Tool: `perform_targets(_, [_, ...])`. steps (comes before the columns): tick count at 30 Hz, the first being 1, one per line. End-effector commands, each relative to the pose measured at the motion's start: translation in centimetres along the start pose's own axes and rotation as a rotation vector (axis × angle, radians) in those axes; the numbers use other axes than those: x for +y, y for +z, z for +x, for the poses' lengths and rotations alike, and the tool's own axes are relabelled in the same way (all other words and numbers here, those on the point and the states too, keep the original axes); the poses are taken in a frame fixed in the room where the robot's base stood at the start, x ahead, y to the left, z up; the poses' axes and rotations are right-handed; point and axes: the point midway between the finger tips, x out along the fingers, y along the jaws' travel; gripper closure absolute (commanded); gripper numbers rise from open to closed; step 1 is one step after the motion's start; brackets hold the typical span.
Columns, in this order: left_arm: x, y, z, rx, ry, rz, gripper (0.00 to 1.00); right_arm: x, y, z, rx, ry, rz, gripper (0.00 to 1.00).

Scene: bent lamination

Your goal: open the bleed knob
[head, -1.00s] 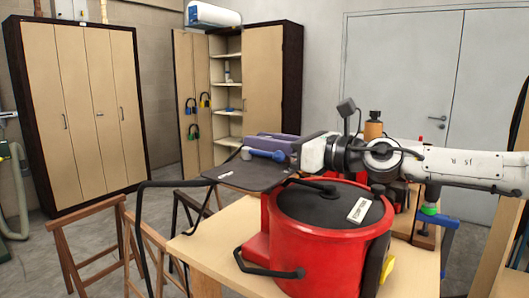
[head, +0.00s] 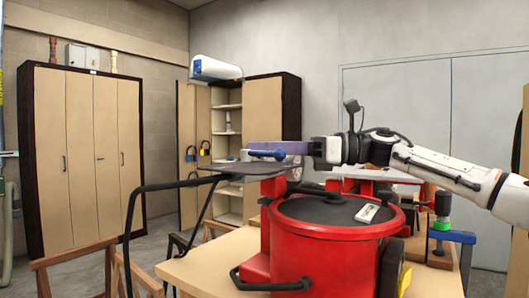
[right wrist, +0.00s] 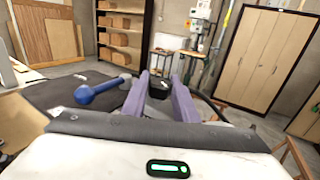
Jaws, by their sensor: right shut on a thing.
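My right gripper (head: 278,147) has purple fingers and is in the air above a dark flat plate (head: 232,168). In the right wrist view its fingers (right wrist: 159,98) stand a little apart, with a small black block (right wrist: 158,88) between them. I cannot tell what this block is. A blue piece with a rounded end (head: 268,154) is close to the fingers; it also shows left of them in the right wrist view (right wrist: 100,92). A red pot (head: 322,250) with a dark lid stands on the wooden table. I cannot make out a bleed knob for certain. My left gripper is not in view.
A black tube frame (head: 131,215) bends around the plate's left side. Wooden trestles (head: 75,268) stand at the lower left. A green and blue clamp (head: 442,228) is right of the pot. The table top (head: 205,262) is bare left of the pot.

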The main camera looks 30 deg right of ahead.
Motion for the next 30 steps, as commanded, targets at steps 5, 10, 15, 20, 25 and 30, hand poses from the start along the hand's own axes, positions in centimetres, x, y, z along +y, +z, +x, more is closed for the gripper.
perform_targets(5, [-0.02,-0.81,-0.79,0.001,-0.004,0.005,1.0,-0.09,0.12,0.09,0.006,0.086,0.001,0.96])
perform_targets(10, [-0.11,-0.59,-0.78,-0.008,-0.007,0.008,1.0,-0.05,0.03,0.08,0.005,0.134,0.0,0.96])
perform_targets(15, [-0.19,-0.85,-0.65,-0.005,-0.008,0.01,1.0,-0.02,-0.06,0.03,0.005,0.153,-0.001,0.96])
perform_targets(20, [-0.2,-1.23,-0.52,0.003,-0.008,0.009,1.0,0.02,-0.11,0.02,0.005,0.157,-0.001,0.96])
perform_targets(25, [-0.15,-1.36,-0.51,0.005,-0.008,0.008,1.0,0.02,-0.14,0.03,0.006,0.157,-0.001,0.96])
perform_targets(30, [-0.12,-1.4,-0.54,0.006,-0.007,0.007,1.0,0.02,-0.14,0.03,0.006,0.156,-0.001,0.66])
